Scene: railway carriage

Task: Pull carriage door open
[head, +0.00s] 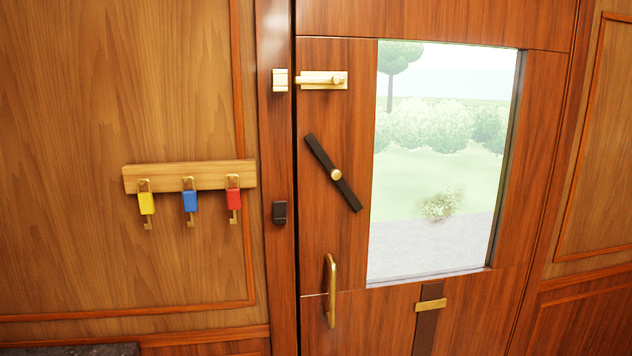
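The carriage door (540,130) is reddish wood with a large window (440,170) in it. A brass pull handle (331,290) stands upright low on its left side. Above it, a dark bar handle (350,192) with a brass hub sits tilted, upper end to the left. A brass bolt (322,80) is at the top left of the door, facing a brass keeper (280,80) on the frame; I cannot tell if its tip is inside. A dark narrow gap runs along the door's left edge, and the door looks shut or nearly so. My gripper is not in view.
A dark catch (279,212) is on the door frame (277,140). Left of it, a wooden key rack (190,175) holds yellow, blue and red keys. A dark strap with a brass bar (431,304) hangs below the window. A dark surface (70,350) shows at bottom left.

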